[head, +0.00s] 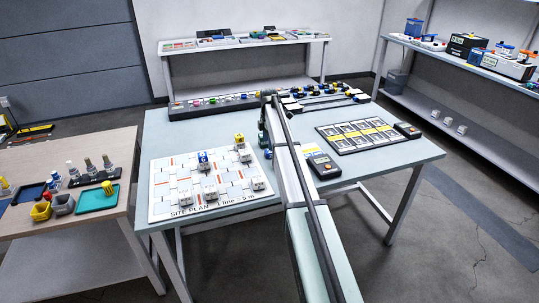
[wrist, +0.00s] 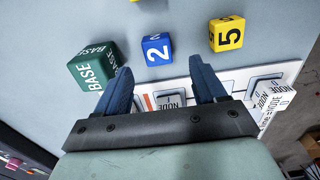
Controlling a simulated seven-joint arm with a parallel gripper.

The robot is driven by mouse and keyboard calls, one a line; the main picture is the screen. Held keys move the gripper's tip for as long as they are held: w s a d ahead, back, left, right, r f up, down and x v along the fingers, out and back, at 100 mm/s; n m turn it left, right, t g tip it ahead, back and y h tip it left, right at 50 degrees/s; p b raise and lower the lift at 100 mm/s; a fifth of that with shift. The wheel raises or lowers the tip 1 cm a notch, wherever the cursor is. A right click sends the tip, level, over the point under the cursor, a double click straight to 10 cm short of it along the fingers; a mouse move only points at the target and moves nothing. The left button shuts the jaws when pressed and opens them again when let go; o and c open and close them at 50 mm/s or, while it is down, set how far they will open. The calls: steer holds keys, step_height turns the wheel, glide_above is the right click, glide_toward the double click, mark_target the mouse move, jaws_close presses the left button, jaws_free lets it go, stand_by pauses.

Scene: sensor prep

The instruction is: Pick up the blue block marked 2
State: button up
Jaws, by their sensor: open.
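The blue block marked 2 (wrist: 157,49) sits in the wrist view on bare grey-blue surface, its white 2 readable. My gripper (wrist: 163,78) is open and empty; its two dark blue fingers are spread wide. The block lies beyond the fingertips, between their lines, with a gap and no visible touch. My arm largely hides the gripper there.
In the wrist view a green BASE block (wrist: 93,66) stands left of the blue block and a yellow block marked 5 (wrist: 227,33) right of it. A handheld meter (head: 323,165) and dark card panel (head: 362,136) lie right of my arm.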

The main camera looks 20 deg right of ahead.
mark_target(270, 154)
steer(key=shift+w+d+f, duration=0.1)
steer(key=shift+f, duration=1.25)
steer(key=shift+w+d+f, duration=0.1)
steer(key=shift+f, duration=1.25)
steer(key=shift+c, duration=0.4)
steer(key=c, duration=1.1)
